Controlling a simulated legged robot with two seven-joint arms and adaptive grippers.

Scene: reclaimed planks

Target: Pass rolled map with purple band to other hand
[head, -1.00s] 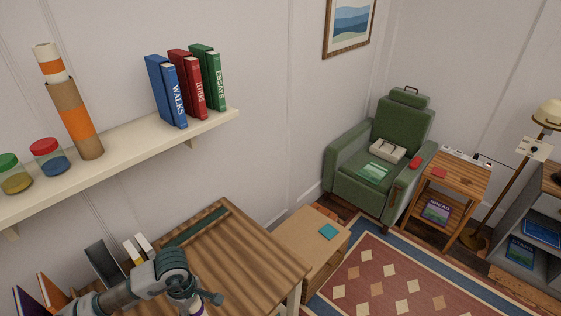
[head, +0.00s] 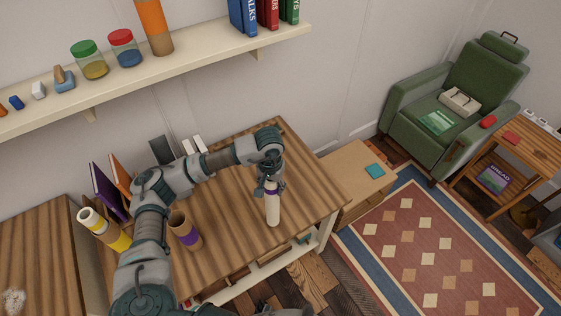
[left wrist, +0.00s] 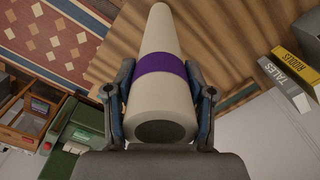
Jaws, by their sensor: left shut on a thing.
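The rolled map with the purple band (head: 272,210) is a cream tube, roughly upright over the right part of the wooden desk in the head view. Its top is at my left gripper (head: 269,188), which is shut on it near the purple band. I cannot tell whether its lower end touches the desk. In the left wrist view the map (left wrist: 158,38) runs away from me between the two fingers of the gripper (left wrist: 160,85), its near end close to the palm. My right gripper is not in view.
A brown tube with a purple band (head: 185,231) and a cream tube with a yellow band (head: 104,231) stand left on the desk (head: 240,230), near my left arm. Books (head: 107,191) stand behind. A shelf (head: 180,60) with jars overhangs. A low cabinet (head: 340,175) stands right.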

